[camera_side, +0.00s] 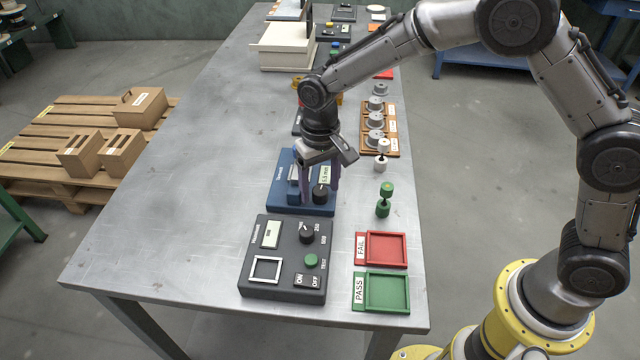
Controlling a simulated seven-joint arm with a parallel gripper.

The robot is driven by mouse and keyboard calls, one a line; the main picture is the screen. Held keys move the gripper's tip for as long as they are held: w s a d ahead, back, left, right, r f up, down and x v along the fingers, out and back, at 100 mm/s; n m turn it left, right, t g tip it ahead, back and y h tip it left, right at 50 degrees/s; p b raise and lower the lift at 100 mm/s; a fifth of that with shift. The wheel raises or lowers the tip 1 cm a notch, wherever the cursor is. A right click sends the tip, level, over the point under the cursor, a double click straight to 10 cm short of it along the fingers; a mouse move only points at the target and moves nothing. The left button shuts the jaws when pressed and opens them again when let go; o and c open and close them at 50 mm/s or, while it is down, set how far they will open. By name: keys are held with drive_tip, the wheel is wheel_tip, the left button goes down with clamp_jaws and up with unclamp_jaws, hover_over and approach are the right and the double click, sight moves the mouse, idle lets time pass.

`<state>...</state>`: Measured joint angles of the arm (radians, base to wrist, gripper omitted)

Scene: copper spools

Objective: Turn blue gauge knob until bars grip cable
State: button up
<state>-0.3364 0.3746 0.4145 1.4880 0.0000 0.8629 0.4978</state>
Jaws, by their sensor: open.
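The blue gauge (286,198) lies on the metal table, behind the dark tester box. Its black knob (320,194) is on its right side, near a small light display (325,174). My gripper (320,190) is pointed down over the gauge. The bars (293,184) are at the gauge's middle, partly behind a finger. I cannot make out a cable between them.
A dark tester box (285,285) stands in front of the gauge. Red FAIL (387,249) and green PASS (387,293) trays are at the right edge. The table's left side is clear.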

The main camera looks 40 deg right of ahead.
wheel_tip(320, 180, up, 14)
idle(0.6)
drive_tip(key=shift+d, duration=0.1)
wheel_tip(320, 180, up, 7)
drive_tip(key=m+t, duration=0.1)
drive_tip(key=t, duration=0.1)
hover_over(321, 189)
drive_tip(key=s+d, duration=0.2)
drive_tip(key=d, duration=0.2)
drive_tip(key=s+d+r+t, duration=0.1)
drive_tip(key=s+d+r, duration=0.45)
drive_tip(key=s, duration=0.25)
drive_tip(key=s+d+f+n+t, duration=0.1)
drive_tip(key=s+f, duration=0.3)
drive_tip(key=s, duration=0.4)
drive_tip(key=s+d+f+n+t, duration=0.1)
drive_tip(key=s+d+f, duration=0.3)
drive_tip(key=s, duration=0.5)
drive_tip(key=shift+d+f+n+t, duration=0.15)
drive_tip(key=shift+f+n+t, duration=0.15)
drive_tip(key=shift+f+n, duration=0.1)
